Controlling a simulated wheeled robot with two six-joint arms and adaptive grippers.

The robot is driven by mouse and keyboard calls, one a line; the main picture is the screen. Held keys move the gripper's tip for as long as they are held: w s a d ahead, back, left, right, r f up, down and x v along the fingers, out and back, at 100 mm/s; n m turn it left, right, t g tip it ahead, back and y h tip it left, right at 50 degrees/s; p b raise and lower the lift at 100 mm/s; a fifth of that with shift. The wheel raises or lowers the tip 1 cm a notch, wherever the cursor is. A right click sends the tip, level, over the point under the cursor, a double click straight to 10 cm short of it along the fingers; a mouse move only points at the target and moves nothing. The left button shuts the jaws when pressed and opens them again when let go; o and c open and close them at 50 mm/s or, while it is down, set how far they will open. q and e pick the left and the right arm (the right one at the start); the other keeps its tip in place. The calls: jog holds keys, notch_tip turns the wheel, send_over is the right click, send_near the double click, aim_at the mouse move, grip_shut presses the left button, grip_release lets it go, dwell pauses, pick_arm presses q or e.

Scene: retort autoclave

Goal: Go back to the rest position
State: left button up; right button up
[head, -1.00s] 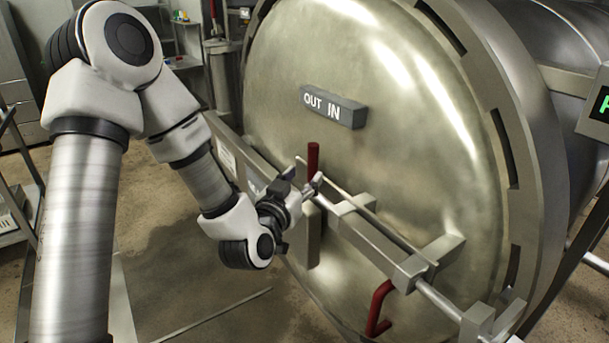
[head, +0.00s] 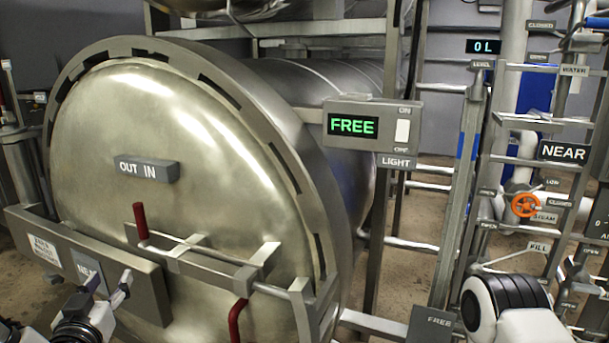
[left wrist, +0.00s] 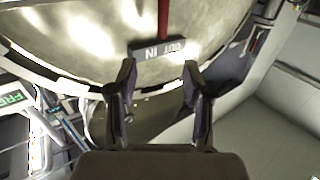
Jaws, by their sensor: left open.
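My left gripper (head: 111,281) is at the lower left in the head view. It is open and nothing shows between its fingers. It is in front of the round metal door (head: 205,130), below and left of the upright red handle (head: 140,220) and apart from it. In the left wrist view the two dark fingers of the gripper (left wrist: 160,74) are spread, with the door (left wrist: 90,40) and its "OUT IN" block (left wrist: 158,48) beyond them, upside down. Part of my right arm (head: 507,305) shows at the lower right; its gripper is out of view.
A latch bar (head: 210,270) with a second red handle (head: 237,318) crosses the door. A box (head: 370,130) reading "FREE" stands right of the door. Pipes, an orange valve wheel (head: 525,204) and labelled racks fill the right side.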

pick_arm(q)
jog(key=s+d+f+m+g+h, duration=0.1)
jog(key=s+d+f+g, duration=0.1)
jog(key=f, duration=0.6)
jog(key=s+d+f+m+g+h, duration=0.1)
jog(key=s+d+f+g, duration=0.15)
jog(key=f, duration=0.65)
jog(key=s+d+f+m+g+h, duration=0.1)
jog(key=s+d+f+m+g, duration=0.15)
jog(key=f, duration=0.55)
jog(key=s+d+f+n+g, duration=0.1)
jog(key=s+f+g, duration=0.4)
jog(key=s, duration=0.6)
jog(key=s+d+f+n+g, duration=0.1)
jog(key=s+f+g, duration=0.4)
jog(key=s+f, duration=0.5)
jog(key=shift+s+d+f+n+g+h, duration=0.2)
jog(key=shift+s+d+n+g+h, duration=0.15)
jog(key=shift+d, duration=0.3)
jog(key=shift+c, duration=0.4)
